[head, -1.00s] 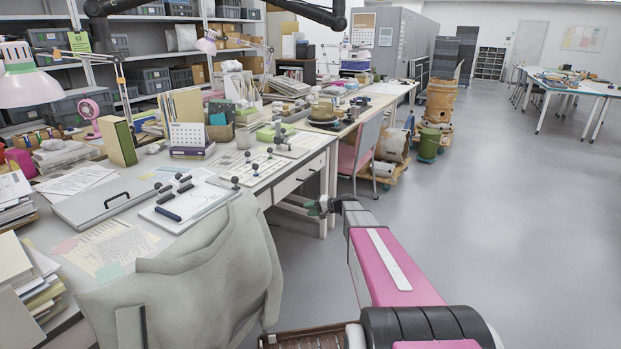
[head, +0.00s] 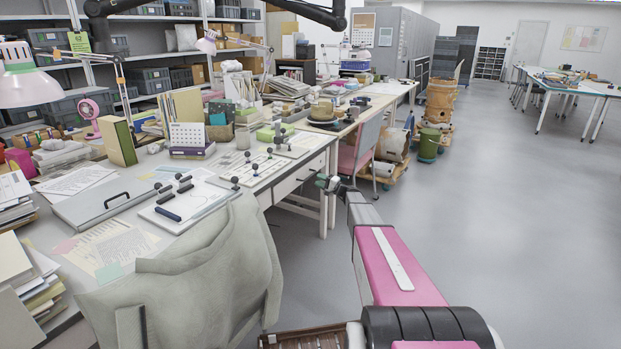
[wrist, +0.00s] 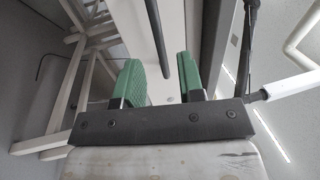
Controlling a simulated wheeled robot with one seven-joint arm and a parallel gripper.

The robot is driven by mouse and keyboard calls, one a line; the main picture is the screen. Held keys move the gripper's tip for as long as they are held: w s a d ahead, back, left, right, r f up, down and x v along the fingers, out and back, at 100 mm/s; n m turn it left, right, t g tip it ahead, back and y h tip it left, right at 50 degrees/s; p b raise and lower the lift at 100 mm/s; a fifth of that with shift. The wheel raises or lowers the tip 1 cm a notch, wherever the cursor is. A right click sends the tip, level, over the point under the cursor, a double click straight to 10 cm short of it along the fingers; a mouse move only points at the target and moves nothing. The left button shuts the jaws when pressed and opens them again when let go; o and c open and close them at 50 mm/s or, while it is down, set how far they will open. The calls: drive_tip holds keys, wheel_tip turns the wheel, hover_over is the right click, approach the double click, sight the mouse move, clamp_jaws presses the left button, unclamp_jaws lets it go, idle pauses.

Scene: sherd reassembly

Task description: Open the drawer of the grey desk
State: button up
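The desk (head: 330,160) stands on the left in the head view, with pale drawer fronts (head: 284,190) below its top at the right end. My gripper (head: 326,182) is just in front of that end, at about drawer height. In the wrist view my gripper (wrist: 162,84) is open, its two green fingers apart with nothing clasped. The drawer looks shut.
A pink chair (head: 360,150) stands beyond my gripper. Pale desk legs (wrist: 70,75) show left in the wrist view. The floor (head: 490,220) on the right is clear.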

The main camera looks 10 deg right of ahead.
sight(311, 176)
drive_tip(key=x, duration=0.5)
drive_tip(key=shift+w+a, duration=0.2)
drive_tip(key=shift+a, duration=0.05)
drive_tip(key=shift+c, duration=0.4)
clamp_jaws()
drive_tip(key=r+v, duration=0.3)
drive_tip(key=v, duration=1.2)
drive_tip(key=d+r+v, duration=0.1)
drive_tip(key=r+v, duration=0.2)
drive_tip(key=v, duration=1.3)
drive_tip(key=shift+s, duration=0.45)
drive_tip(key=shift+o, duration=0.4)
unclamp_jaws()
